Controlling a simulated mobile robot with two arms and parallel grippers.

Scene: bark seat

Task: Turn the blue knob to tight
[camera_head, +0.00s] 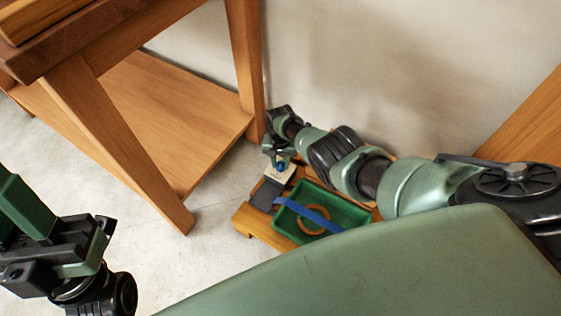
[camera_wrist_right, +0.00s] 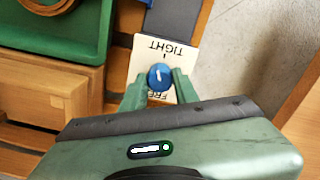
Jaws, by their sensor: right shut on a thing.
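The blue knob (camera_wrist_right: 160,77) sits on a white plate (camera_wrist_right: 147,58) and carries a short white line running roughly between the plate's two labels. The label TIGHT shows upside down above the knob; the label FREE is partly hidden below it. My right gripper (camera_wrist_right: 158,86) is shut on the knob, one green finger on each side. In the head view my right gripper (camera_head: 279,158) is over the small knob (camera_head: 281,166), mostly hiding it. Part of my left arm shows at the lower left; whether its gripper is open is unclear.
The plate is on a low wooden bench (camera_head: 242,219), beside a dark grey strap (camera_head: 265,195) and a green tray (camera_head: 290,226) with a blue band (camera_head: 305,213) and a tan ring (camera_head: 315,226). A wooden table (camera_head: 150,125) with a lower shelf stands left; a wall is behind.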

